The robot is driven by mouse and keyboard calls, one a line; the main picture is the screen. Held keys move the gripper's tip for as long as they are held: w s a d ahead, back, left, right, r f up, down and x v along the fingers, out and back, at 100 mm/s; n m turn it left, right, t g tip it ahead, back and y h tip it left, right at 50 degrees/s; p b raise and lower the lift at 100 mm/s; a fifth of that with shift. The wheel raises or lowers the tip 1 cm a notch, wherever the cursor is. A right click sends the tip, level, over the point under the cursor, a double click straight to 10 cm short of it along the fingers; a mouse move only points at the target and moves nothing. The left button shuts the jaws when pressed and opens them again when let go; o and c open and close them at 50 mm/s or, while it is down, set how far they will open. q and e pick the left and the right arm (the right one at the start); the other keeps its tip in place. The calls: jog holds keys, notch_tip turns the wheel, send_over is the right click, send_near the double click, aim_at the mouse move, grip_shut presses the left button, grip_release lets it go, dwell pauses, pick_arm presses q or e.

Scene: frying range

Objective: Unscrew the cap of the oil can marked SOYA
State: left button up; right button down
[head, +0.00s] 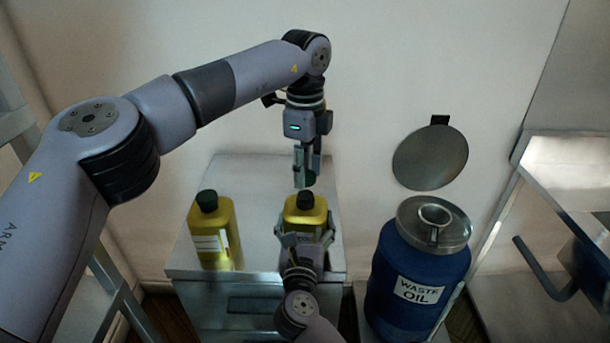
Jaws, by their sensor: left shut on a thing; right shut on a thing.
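A yellow oil can (305,216) stands upright on the metal cabinet, with a dark piece (305,200) at its top. My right gripper (307,240) is shut around this can's body from the front and hides much of its label. My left gripper (307,182) points down just above the can's top. It is shut on a small dark green thing (311,181) that looks like a cap, seemingly apart from the can. A second yellow can (212,226) with a dark cap (207,200) stands to the left. I cannot read SOYA on either label.
The metal cabinet (262,178) has bare top between and behind the cans. A metal bench (570,150) is at far right.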

pick_arm(q)
notch_tip(320, 180, up, 2)
jog(key=shift+r, duration=0.15)
pick_arm(e)
grip_release()
jog(key=shift+s, duration=0.1)
dwell(0.3)
